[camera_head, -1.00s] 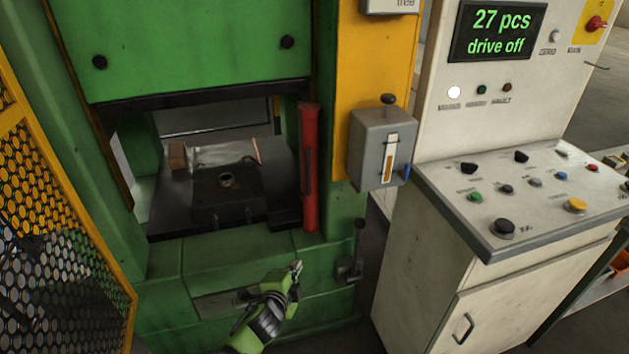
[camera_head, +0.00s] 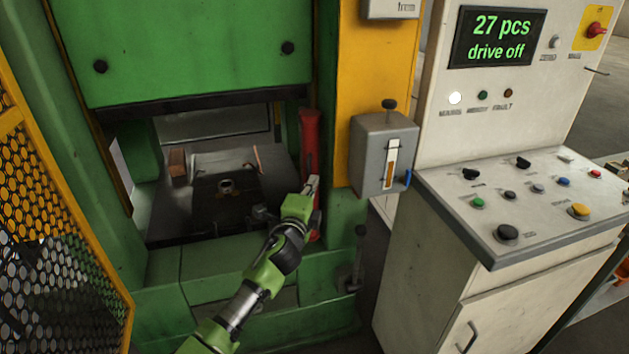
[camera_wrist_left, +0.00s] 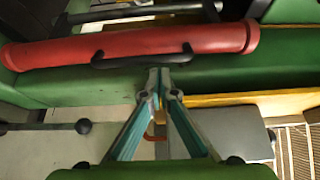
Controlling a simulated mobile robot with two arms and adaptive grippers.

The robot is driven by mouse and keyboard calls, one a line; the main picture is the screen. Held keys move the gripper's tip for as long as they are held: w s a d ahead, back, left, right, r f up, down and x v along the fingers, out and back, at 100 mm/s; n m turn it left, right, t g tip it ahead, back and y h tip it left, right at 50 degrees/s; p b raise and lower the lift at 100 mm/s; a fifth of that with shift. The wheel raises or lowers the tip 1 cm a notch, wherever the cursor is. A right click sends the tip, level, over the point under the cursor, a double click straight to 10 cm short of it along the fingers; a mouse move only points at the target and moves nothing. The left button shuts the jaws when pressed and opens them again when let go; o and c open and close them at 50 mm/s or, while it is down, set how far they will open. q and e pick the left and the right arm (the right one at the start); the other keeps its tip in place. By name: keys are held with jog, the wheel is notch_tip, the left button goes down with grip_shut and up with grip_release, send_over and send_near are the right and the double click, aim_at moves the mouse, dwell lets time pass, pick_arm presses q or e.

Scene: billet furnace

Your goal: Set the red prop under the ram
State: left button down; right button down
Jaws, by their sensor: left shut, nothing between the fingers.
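The red prop (camera_head: 311,135) stands upright against the right side of the press opening, beside the green ram (camera_head: 190,50). In the left wrist view the prop (camera_wrist_left: 60,50) is a red tube with a black handle (camera_wrist_left: 115,63) on its side. My left gripper (camera_head: 312,184) is in front of the prop's middle and hides part of it. In the left wrist view the gripper's fingertips (camera_wrist_left: 158,82) are together and empty, close to the handle; I cannot tell if they touch it. My right gripper is not in view.
Under the raised ram, the dark press bed (camera_head: 165,225) holds a die block and a small brown block (camera_head: 177,161). A grey lever box (camera_head: 372,155) and the control desk (camera_head: 460,215) stand to the right. A yellow mesh guard (camera_head: 50,220) is at the left.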

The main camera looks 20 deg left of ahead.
pick_arm(q)
jog(key=shift+w, duration=0.95)
jog(key=shift+a, duration=0.1)
